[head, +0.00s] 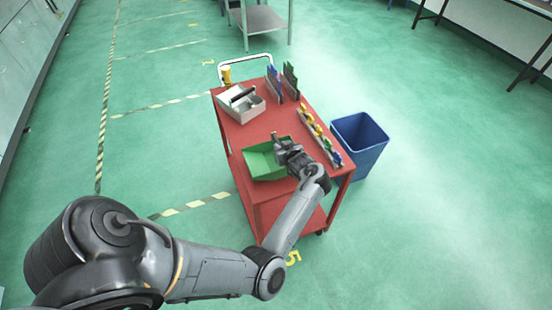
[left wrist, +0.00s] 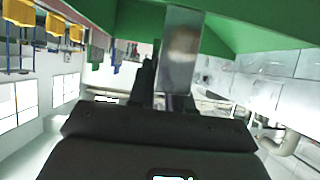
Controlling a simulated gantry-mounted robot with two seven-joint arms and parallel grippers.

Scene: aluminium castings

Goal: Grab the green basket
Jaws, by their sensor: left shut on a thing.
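The green basket (head: 258,165) sits at the near left part of the red cart's top. In the head view my left gripper (head: 280,146) is at the basket's right-hand wall, shut on it. The gripper and wrist cover part of the basket's right side. In the left wrist view the green basket (left wrist: 250,22) fills the top, and my left gripper's fingers (left wrist: 165,75) reach up to its wall. My right gripper is not in either view.
The red cart (head: 245,134) carries a grey metal box (head: 228,108), a yellow cup (head: 226,74), blue and green upright pieces (head: 283,82) and a strip with yellow and blue items (head: 320,137). A blue bin (head: 362,135) stands right of the cart. Open floor lies around.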

